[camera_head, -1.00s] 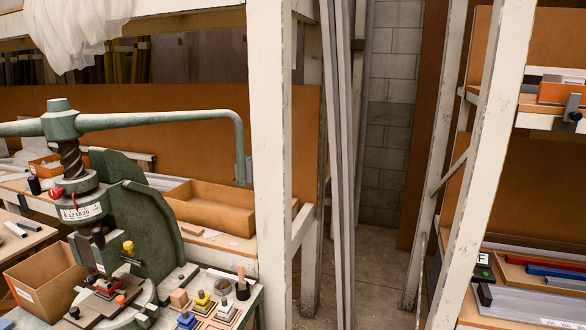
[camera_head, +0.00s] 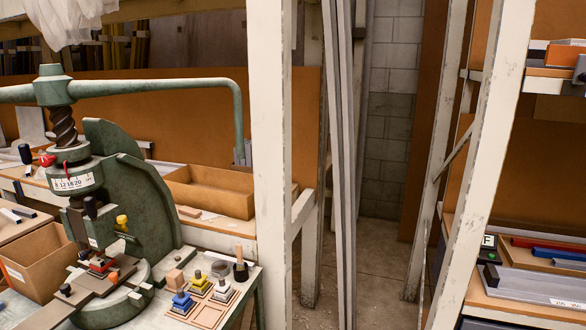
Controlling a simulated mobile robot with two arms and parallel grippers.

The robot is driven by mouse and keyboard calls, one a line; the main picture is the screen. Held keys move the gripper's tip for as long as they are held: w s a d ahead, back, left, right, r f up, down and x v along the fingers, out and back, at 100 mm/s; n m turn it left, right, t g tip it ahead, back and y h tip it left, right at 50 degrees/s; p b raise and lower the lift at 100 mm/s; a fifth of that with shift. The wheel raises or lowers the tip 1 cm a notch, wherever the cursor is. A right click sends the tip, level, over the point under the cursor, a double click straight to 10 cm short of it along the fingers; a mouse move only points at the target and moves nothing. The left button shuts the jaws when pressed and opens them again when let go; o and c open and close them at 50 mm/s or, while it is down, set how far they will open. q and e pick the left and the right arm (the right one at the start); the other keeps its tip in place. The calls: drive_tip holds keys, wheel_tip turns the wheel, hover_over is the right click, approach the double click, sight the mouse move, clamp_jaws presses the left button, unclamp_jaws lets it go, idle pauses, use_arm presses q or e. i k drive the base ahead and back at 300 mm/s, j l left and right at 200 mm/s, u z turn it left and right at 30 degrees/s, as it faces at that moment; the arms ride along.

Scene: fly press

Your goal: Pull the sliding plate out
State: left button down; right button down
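The green fly press (camera_head: 140,205) stands at the left with its long curved handle (camera_head: 160,84) reaching right. Its round base (camera_head: 105,312) is at the bottom left. The sliding plate (camera_head: 82,294), a flat grey-brown strip, lies across the base under the ram, running down toward the lower left. A black knob (camera_head: 65,290) stands at its left side, and small red and orange parts sit on it near the ram. Neither of my grippers is in view.
Colored stamp-like blocks (camera_head: 182,302) and a wooden block (camera_head: 175,280) stand on the press table's right side. A cardboard box (camera_head: 38,262) stands left of the press. A white post (camera_head: 270,180) rises right of the table. A narrow floor gap (camera_head: 375,260) lies before the right shelf.

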sight(74, 293)
drive_tip(key=u, duration=1.25)
